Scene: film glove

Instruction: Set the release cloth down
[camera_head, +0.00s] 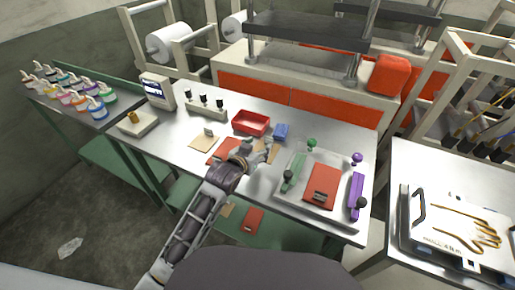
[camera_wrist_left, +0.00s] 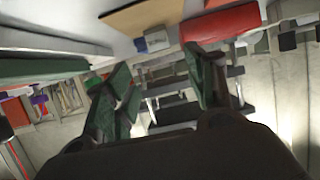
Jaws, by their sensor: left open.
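My left gripper (camera_head: 262,153) is over the middle of the steel table, left of the pale plate. In the left wrist view its two dark green fingers (camera_wrist_left: 158,78) are apart, with no cloth seen between them. A tan sheet (camera_head: 271,146) lies by the fingertips, partly hidden by them; a tan sheet also shows in the left wrist view (camera_wrist_left: 145,16). Another tan sheet (camera_head: 203,142) with a small tag lies farther left, and a red sheet (camera_head: 222,153) lies partly behind the gripper. I cannot tell for sure which sheet is the release cloth. My right gripper is not seen.
The pale plate (camera_head: 310,205) carries a red pad (camera_head: 321,186) between green and purple bars with knobs. A red tray (camera_head: 251,121) and a blue block (camera_head: 281,131) stand behind the gripper. A press (camera_head: 305,30) stands at the back. Bottles (camera_head: 80,98) crowd the left bench.

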